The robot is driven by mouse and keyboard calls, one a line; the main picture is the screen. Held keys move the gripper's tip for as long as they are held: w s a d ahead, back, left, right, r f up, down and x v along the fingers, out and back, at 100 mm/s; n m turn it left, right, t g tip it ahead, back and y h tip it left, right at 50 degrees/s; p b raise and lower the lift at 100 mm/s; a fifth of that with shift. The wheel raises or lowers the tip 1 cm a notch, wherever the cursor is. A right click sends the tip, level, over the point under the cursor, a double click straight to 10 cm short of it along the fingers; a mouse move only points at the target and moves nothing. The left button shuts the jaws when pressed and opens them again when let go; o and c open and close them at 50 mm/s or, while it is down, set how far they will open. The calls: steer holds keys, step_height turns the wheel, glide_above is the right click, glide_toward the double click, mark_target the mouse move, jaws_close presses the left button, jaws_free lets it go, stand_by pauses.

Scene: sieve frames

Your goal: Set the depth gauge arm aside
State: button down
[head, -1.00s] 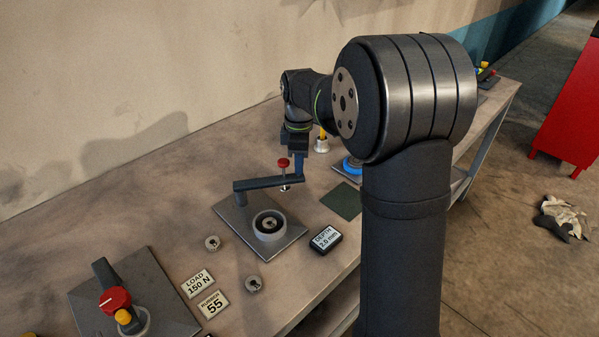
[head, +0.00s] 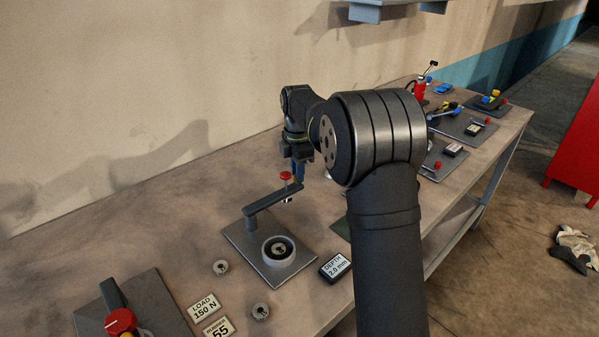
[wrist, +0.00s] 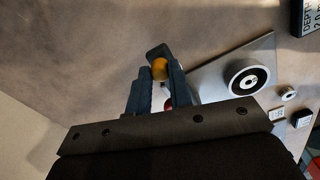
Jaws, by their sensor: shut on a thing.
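The depth gauge arm (head: 265,201) is a dark bar on a post at the back left of a grey base plate (head: 243,246). It carries a red-capped plunger (head: 286,176). It points back and right, off to one side of the round cup (head: 278,249) on the plate. My gripper (head: 298,174) is shut at the arm's outer end. In the wrist view, its fingers are close around an orange knob (wrist: 159,69) by the dark end of the arm; their exact contact is partly hidden. The cup (wrist: 248,82) lies right of the fingers there.
A depth tag (head: 336,268) lies in front of the plate. Two small metal rings (head: 221,267) and label cards (head: 203,307) lie at front left, beside another plate with a red knob (head: 120,321). More fixtures (head: 463,126) stand farther right. The bench along the wall is clear.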

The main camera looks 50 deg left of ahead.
steer(key=c, duration=1.3)
jaws_free()
steer(key=shift+r, duration=0.1)
step_height(320, 180, up, 17)
steer(key=shift+r, duration=0.15)
step_height(320, 180, down, 18)
steer(key=shift+r, duration=0.2)
steer(key=shift+r, duration=0.1)
